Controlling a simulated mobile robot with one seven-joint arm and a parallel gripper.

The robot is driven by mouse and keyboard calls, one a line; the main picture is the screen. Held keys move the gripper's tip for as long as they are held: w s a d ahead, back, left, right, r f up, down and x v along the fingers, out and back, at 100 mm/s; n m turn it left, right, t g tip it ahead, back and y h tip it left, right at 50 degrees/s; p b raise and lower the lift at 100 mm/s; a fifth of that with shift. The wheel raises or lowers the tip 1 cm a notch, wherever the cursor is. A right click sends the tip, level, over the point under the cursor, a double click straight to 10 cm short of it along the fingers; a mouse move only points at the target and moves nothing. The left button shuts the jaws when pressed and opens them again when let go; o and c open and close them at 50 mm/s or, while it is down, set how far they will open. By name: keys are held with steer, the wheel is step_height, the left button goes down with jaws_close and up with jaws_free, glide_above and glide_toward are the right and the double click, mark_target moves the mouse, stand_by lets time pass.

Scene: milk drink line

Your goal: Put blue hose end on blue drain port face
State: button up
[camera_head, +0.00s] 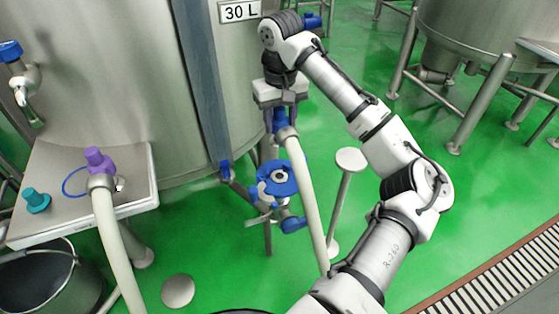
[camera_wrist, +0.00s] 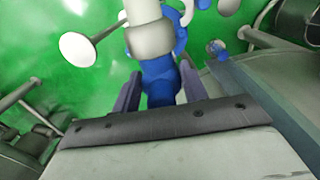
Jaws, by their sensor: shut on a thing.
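My gripper (camera_head: 281,108) is shut on the blue hose end (camera_head: 280,120), beside the large steel tank. In the wrist view the blue hose end (camera_wrist: 158,84) sits between the two dark fingers, with its pale collar (camera_wrist: 148,40) beyond them. The cream hose (camera_head: 308,195) hangs down from the collar toward my arm. A round blue fitting with a ring-shaped face (camera_head: 275,180), seemingly the blue drain port, is below the gripper, partly behind the hose. In the wrist view blue parts (camera_wrist: 182,28) show partly behind the collar; the port face is mostly hidden there. The hose end is apart from the port.
A steel shelf (camera_head: 60,215) at left bears a purple hose end (camera_head: 98,160) and a teal plug (camera_head: 36,200). A bucket (camera_head: 45,285) stands below. A round-topped post (camera_head: 350,158) stands right of the hose. Another tank (camera_head: 490,35) is at back right. Green floor between is clear.

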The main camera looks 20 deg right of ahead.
step_height(320, 180, down, 13)
steer(key=shift+r+b, duration=0.1)
steer(key=shift+b, duration=0.2)
steer(key=o, duration=1)
steer(key=shift+f, duration=0.2)
steer(key=o, duration=0.3)
step_height(320, 180, up, 12)
steer(key=shift+r+p, duration=0.2)
steer(key=shift+p, duration=0.25)
